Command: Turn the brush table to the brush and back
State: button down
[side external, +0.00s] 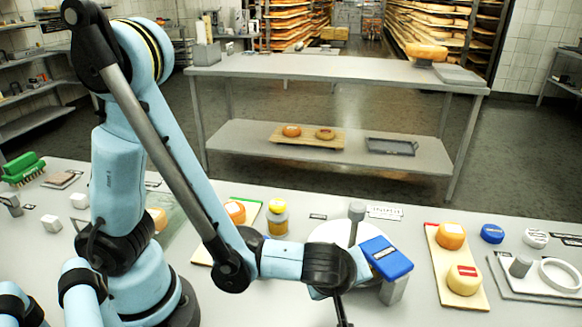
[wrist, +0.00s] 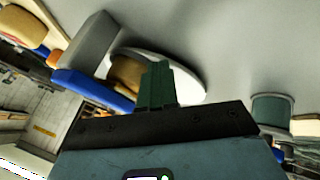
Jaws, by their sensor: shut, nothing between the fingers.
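The brush table, a white round disc (side external: 335,232), lies right of centre in the side view, partly hidden by my arm. A grey upright peg (side external: 356,211) shows at its far edge. The blue brush (side external: 386,257) sits on a grey post (side external: 393,290) at the disc's right. In the wrist view the disc (wrist: 190,75) carries a tan cheese wheel (wrist: 125,72), with the blue brush (wrist: 93,90) and grey post (wrist: 92,42) beside it. My gripper (wrist: 157,70) is shut and empty, its fingers overlapping cheese and disc in view. I cannot tell whether they touch.
A board (side external: 475,296) with two cheeses stands right of the brush. Blue (side external: 492,233) and white (side external: 535,238) round pieces and a tray with a white ring (side external: 562,275) are farther right. A yellow-capped jar (side external: 277,220) and a board with an orange cheese (side external: 235,211) are left.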

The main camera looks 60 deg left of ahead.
jog(key=shift+w, duration=0.1)
jog(key=shift+w+d+n+y, duration=0.5)
jog(key=shift+w+d+n, duration=0.1)
jog(key=shift+w+n, duration=0.25)
jog(key=shift+s, duration=0.1)
